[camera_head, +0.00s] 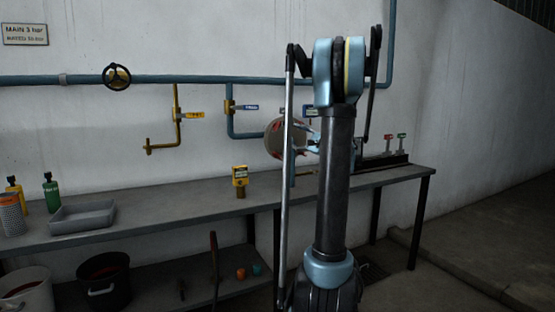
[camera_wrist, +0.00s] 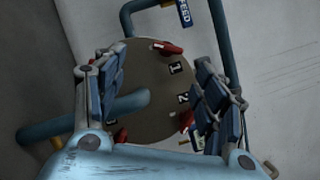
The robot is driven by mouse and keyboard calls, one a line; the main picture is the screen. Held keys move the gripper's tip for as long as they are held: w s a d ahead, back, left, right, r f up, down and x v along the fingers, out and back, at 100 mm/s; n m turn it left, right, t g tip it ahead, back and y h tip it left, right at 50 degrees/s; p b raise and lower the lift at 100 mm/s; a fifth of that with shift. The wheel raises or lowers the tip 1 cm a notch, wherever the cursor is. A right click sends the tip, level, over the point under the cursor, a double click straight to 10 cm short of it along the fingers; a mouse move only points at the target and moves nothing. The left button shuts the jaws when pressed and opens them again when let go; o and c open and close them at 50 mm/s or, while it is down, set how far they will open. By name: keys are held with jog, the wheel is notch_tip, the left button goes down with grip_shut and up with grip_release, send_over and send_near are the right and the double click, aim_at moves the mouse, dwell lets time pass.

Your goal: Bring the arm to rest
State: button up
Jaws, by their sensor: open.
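Beyond the fingers is a round brown-grey disc (camera_wrist: 150,80) with red tabs and the numbers 1 and 2. The right finger overlaps the disc's edge in the picture; I cannot tell whether they touch. In the head view the disc (camera_head: 274,140) shows by the wall, left of my raised arm. My arm hides part of the disc and most of my gripper there.
A long grey bench (camera_head: 190,203) runs along the wall. It carries a yellow device (camera_head: 240,176), a grey tray (camera_head: 82,217) and bottles. Blue pipe (camera_head: 210,79) with a handwheel (camera_head: 117,77) and valves lines the wall. Buckets (camera_head: 104,279) stand below. Floor at right is clear.

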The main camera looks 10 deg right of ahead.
jog(key=s+a+f+n+g+h, duration=0.1)
jog(key=s+a+f+n+g, duration=0.2)
jog(key=s+a+f, duration=0.35)
jog(key=s+a+f+n+g+h, duration=0.1)
jog(key=s+a+f+n+g, duration=0.25)
jog(key=s, duration=0.55)
jog(key=s+a+f+n+g+h, duration=0.2)
jog(key=s+a+f+n+g, duration=0.1)
jog(key=s+a+f, duration=0.4)
jog(key=s+d+f+n+g+h, duration=0.1)
jog(key=s+d+f+n+h, duration=0.1)
jog(key=s+f, duration=0.3)
jog(key=s+d+f+n+g+h, duration=0.1)
jog(key=s+d+f+n+h, duration=0.1)
jog(key=s, duration=0.9)
jog(key=s+d+f+n+g+h, duration=0.2)
jog(key=s+d+f+h, duration=0.2)
jog(key=s+d+f, duration=0.2)
jog(key=s+f, duration=0.1)
jog(key=s, duration=0.1)
jog(key=shift+s+f, duration=0.3)
jog(key=shift+s, duration=0.05)
jog(key=shift+d+n, duration=0.1)
jog(key=shift+n, duration=0.15)
jog(key=shift+w+f, duration=0.2)
jog(key=shift+w, duration=0.25)
